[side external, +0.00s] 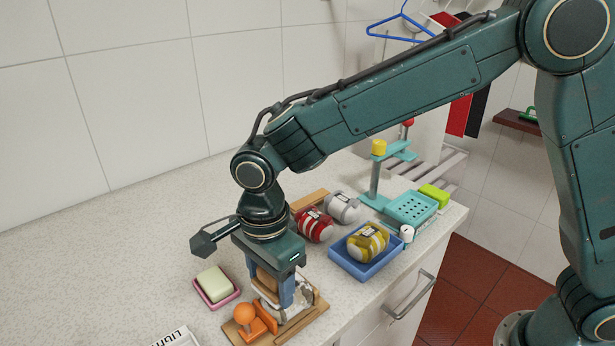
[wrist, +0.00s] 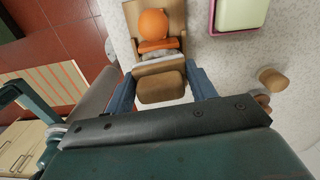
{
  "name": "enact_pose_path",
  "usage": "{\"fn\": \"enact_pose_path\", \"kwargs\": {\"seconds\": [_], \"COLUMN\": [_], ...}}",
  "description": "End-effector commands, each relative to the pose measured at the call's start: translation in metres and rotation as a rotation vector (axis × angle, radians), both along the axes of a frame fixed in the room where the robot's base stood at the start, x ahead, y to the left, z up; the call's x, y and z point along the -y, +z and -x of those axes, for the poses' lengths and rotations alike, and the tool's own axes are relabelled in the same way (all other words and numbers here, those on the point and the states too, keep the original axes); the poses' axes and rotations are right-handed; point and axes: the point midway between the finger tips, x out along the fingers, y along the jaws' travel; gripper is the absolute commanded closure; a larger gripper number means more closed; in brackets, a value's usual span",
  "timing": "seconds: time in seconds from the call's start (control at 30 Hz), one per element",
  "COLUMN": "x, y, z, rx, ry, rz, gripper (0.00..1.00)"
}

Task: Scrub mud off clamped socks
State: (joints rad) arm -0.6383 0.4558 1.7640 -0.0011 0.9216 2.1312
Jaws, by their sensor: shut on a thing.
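My gripper (side external: 272,284) points down over the wooden washboard (side external: 318,309) at the front of the counter. Its blue fingers are shut on a brown block-like brush (wrist: 162,88), also seen in the side view (side external: 266,281). A whitish-grey sock (side external: 303,296) lies on the board below and beside the brush; it shows partly in the wrist view (wrist: 190,53). An orange clamp with a round knob (side external: 245,314) stands at the board's near end, by the sock. The brush's underside and any contact with the sock are hidden, and I cannot make out the mud clearly.
A soap bar in a pink dish (side external: 209,300) is left of the board. A blue tray (side external: 343,261) holds a yellow-striped bundle (side external: 367,241). Red (side external: 314,226) and grey (side external: 342,207) bundles sit behind. A teal stand (side external: 374,185) and basket (side external: 397,211) are farther right.

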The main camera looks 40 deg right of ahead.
Motion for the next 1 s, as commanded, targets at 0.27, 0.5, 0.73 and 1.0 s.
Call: {"fn": "enact_pose_path", "kwargs": {"seconds": [0.27,0.5,0.73,1.0], "x": [0.014,0.034,0.046,0.023], "y": [-0.016,-0.015,-0.015,-0.015], "z": [0.000,0.000,0.000,0.000], "rx": [-0.002,-0.002,-0.001,-0.002], "ry": [-0.003,-0.003,0.001,0.002], "rz": [0.001,0.001,0.001,0.001], "gripper": [0.69,0.69,0.69,0.69]}}
